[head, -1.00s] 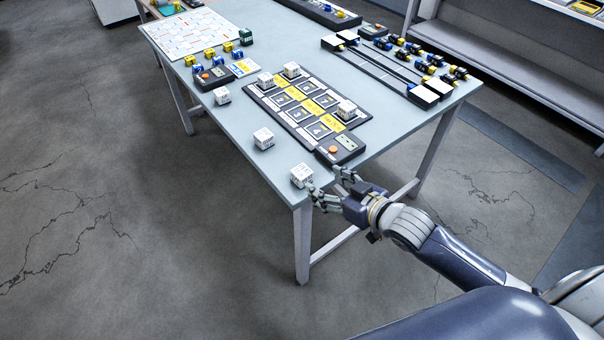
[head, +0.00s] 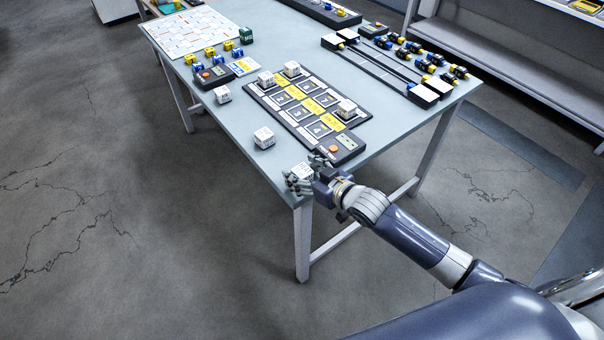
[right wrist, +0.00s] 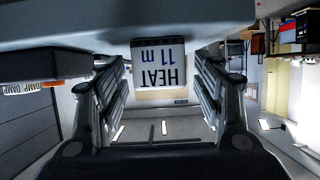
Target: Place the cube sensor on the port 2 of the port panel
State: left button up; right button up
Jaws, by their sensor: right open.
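A white cube sensor (head: 302,171) stands at the near corner of the table. My right gripper (head: 308,176) is open, with its fingers on either side of this cube and partly hiding it. In the right wrist view the cube (right wrist: 158,65) shows between the two open fingers, its face reading "HEAT 11 m". I cannot tell whether a finger touches it. The dark port panel (head: 268,112) lies behind it on the table, with square ports and yellow labels. White cubes sit at its far-left end (head: 266,79), (head: 291,69) and right side (head: 346,108). The port numbers are too small to read surely. My left gripper is out of view.
Two more white cubes stand on the table (head: 232,128), one nearer (head: 264,137) and one farther (head: 222,94). A dark box with an orange button (head: 335,150) sits at the panel's near end. Rails (head: 385,70) and small connectors lie at the right.

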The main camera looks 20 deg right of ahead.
jog(key=shift+w+a+f, duration=0.15)
jog(key=shift+w, duration=0.15)
jog(key=c, duration=1.2)
jog(key=shift+o, duration=0.2)
